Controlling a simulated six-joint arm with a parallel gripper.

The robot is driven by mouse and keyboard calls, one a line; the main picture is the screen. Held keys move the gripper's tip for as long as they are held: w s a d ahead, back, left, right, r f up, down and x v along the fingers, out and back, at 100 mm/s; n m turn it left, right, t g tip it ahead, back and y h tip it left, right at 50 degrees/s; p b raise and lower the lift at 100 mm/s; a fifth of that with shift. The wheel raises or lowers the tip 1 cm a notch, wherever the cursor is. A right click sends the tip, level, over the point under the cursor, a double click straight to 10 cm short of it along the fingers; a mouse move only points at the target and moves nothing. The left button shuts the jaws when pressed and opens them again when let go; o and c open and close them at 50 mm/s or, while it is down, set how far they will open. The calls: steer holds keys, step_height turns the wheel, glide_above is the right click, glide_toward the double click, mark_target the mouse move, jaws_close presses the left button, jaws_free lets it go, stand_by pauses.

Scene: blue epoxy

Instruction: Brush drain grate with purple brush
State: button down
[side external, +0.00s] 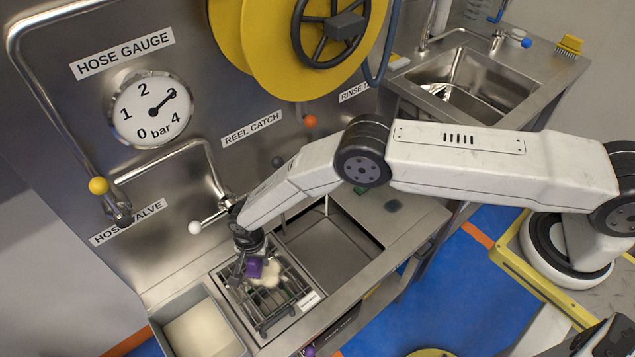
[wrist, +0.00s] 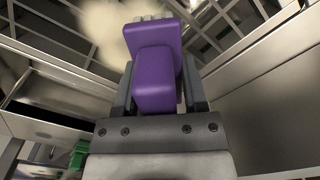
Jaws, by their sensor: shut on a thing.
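My gripper (wrist: 157,98) is shut on the purple brush (wrist: 153,60), with its two dark fingers on either side of the purple handle. In the side external view the purple brush (side external: 254,267) is low over the drain grate (side external: 280,303), a set of dark metal bars in the steel counter. A cream patch (side external: 268,273) lies on the grate beside the brush, and it also shows blurred in the wrist view (wrist: 105,25). The bristles are mostly hidden; I cannot tell whether they touch the bars.
A grey bin (side external: 200,327) with pale contents stands left of the grate. An empty steel basin (side external: 325,250) lies to the right. The lever valve with a white knob (side external: 195,228) sticks out behind. A yellow brush (side external: 569,45) stands far off by the sink (side external: 470,85).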

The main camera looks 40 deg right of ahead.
mark_target(253, 292)
steer(key=shift+a, duration=2.5)
steer(key=shift+s, duration=0.75)
steer(key=shift+d, duration=5.3)
steer(key=shift+s, duration=0.5)
steer(key=shift+s+a, duration=0.15)
steer(key=shift+a, duration=5.15)
steer(key=shift+s, duration=0.55)
steer(key=shift+d, duration=5.4)
steer(key=shift+s+a, duration=0.1)
steer(key=shift+s, duration=0.7)
steer(key=shift+a, duration=5.3)
step_height(253, 292, up, 2)
steer(key=shift+w+a, duration=0.1)
steer(key=shift+w, duration=0.05)
step_height(253, 292, up, 6)
steer(key=shift+r, duration=0.15)
